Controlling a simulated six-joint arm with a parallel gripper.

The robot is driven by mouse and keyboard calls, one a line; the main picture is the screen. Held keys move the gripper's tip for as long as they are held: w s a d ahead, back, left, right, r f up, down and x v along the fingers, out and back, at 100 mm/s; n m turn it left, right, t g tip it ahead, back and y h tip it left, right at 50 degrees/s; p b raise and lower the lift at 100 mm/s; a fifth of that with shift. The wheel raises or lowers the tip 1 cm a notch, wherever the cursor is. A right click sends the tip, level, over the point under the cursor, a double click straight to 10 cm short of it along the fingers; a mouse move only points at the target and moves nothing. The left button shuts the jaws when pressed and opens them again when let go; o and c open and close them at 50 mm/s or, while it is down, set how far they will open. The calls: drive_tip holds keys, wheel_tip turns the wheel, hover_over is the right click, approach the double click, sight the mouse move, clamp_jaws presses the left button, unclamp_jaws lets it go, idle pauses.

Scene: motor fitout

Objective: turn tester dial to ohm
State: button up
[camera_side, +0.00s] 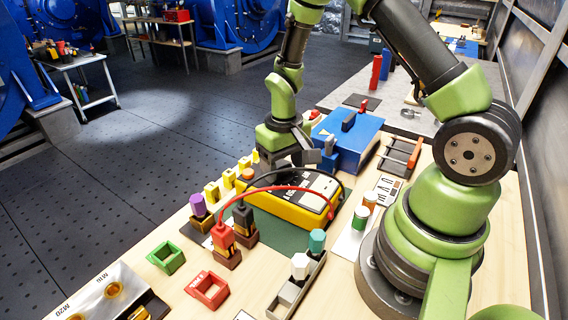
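The tester (301,196) is a yellow and black box with a pale face, lying on a dark green mat (278,240) in the middle of the bench. A red lead and a black lead run from it to a red probe (222,236) and a black probe (243,218) standing in brown holders. My gripper (296,160) points down above the far end of the tester. A small orange-brown knob (247,174) shows at the tester's left end. The dial and its markings are too small or hidden to read. I cannot tell whether my fingers are open or touching anything.
A blue box (348,138) stands just behind and right of my gripper. Several yellow pieces stand in a row left of the tester. A purple-topped piece (198,206), green frame (167,257), red frame (209,288) and grey tray (297,290) are nearer.

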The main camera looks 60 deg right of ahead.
wheel_tip(320, 180, up, 10)
idle(0.6)
wheel_tip(320, 180, up, 10)
drive_tip(key=t, duration=0.4)
hover_over(284, 167)
drive_tip(key=s+a, duration=0.4)
drive_tip(key=s, duration=0.1)
drive_tip(key=s+a+r+t+y, duration=0.2)
drive_tip(key=s+a+r+t, duration=0.1)
drive_tip(key=s, duration=0.6)
drive_tip(key=shift+a+r, duration=0.6)
drive_tip(key=shift+r, duration=0.1)
